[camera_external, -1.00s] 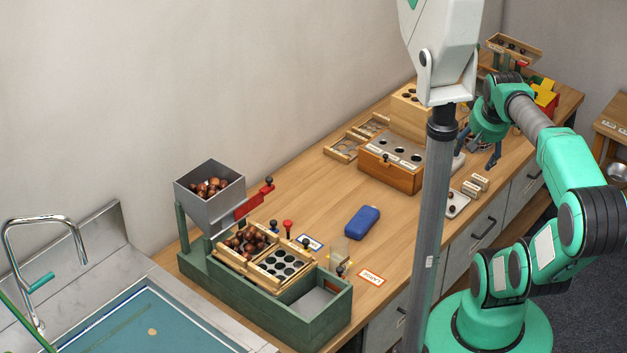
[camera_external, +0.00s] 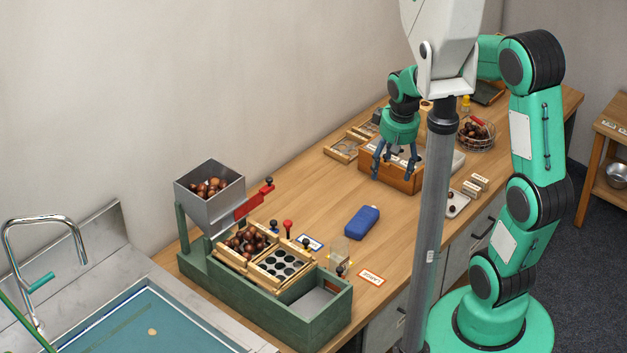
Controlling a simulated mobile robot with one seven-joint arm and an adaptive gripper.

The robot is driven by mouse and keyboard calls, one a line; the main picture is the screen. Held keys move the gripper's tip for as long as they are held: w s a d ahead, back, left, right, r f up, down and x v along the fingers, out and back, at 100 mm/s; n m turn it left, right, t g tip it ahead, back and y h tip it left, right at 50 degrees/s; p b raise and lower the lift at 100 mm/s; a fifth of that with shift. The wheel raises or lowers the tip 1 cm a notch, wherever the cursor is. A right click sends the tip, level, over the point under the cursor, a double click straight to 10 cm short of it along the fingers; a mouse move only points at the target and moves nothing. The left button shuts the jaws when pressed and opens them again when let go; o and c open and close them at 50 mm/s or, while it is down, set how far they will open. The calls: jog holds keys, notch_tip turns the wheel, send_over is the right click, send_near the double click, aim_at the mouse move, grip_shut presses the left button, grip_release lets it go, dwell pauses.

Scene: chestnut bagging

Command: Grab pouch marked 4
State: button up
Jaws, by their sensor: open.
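I cannot make out a pouch marked 4 in this view; no number is readable. My gripper (camera_external: 395,176) points down with its dark fingers apart and nothing between them. Whether the fingers touch the box I cannot tell. A blue rounded case or pouch (camera_external: 362,222) lies on the bench in front of the box, apart from my gripper, with no mark that I can read.
A grey post stands in front of the bench's right part. A green sorting stand (camera_external: 270,301) with a hopper of chestnuts (camera_external: 210,187) is at the left. A wire basket of chestnuts (camera_external: 476,133) is at the back right. The bench (camera_external: 310,190) is clear at middle left.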

jog(key=a+f+n+g, duration=0.1)
jog(key=a+f, duration=0.6)
jog(key=f, duration=0.1)
jog(key=n, duration=0.2)
send_over(341, 242)
jog(key=shift+g+h, duration=0.4)
notch_tip(341, 242, down, 10)
jog(key=shift+f+p, duration=0.2)
jog(key=shift+p, duration=0.15)
jog(key=shift+f+b, duration=0.85)
jog(key=shift+f, duration=3.45)
jog(key=shift+a+f+b, duration=0.15)
jog(key=shift+f+b, duration=0.25)
jog(key=shift+f, duration=0.9)
jog(key=shift+a+f+b, duration=0.1)
jog(key=shift+f+b, duration=0.3)
jog(key=shift+f, duration=0.9)
